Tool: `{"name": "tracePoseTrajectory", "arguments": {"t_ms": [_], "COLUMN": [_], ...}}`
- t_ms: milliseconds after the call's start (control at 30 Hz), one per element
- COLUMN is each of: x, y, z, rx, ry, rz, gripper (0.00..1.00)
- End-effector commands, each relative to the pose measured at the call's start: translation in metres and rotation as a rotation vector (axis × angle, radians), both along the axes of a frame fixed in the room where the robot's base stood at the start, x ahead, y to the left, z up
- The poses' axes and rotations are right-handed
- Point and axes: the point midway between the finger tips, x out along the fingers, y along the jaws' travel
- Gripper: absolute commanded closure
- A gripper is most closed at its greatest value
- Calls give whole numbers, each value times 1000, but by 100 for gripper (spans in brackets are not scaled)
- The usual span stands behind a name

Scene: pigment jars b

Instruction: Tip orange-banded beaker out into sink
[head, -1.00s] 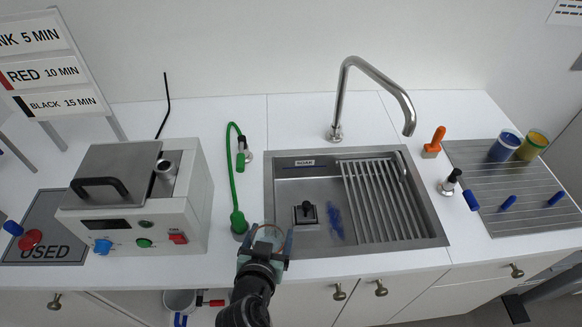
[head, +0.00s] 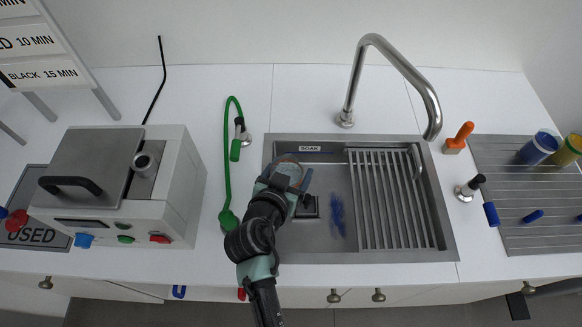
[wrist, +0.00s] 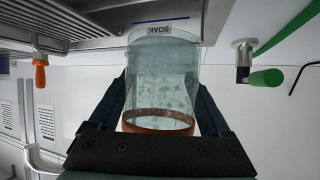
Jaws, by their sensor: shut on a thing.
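The orange-banded beaker (wrist: 163,75) is clear glass with spots or droplets on its wall and an orange band near my gripper. My gripper (head: 287,176) is shut on it, with one finger on each side in the wrist view. In the head view the beaker (head: 289,162) is mostly hidden by my gripper and is over the left part of the steel sink (head: 345,250). I cannot tell its exact tilt or whether liquid is in it.
The sink holds a black drain piece (head: 309,206), a blue smear (head: 337,215) and a slatted rack (head: 391,200). A tall faucet (head: 354,85) arches behind it. A green hose (head: 228,150) stands left. Blue and yellow jars (head: 537,147) stand right.

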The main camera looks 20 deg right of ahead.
Motion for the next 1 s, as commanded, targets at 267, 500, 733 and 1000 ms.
{"name": "tracePoseTrajectory", "arguments": {"t_ms": [267, 500, 733, 1000], "x": [-1, -2, -2, 0], "y": [-3, -5, -5, -1], "z": [9, 10, 7, 3], "rx": [184, 412, 600, 789], "ry": [-84, -183, -266, -350], "rz": [-3, -4, -3, -1], "gripper": [96, 96, 96, 96]}}
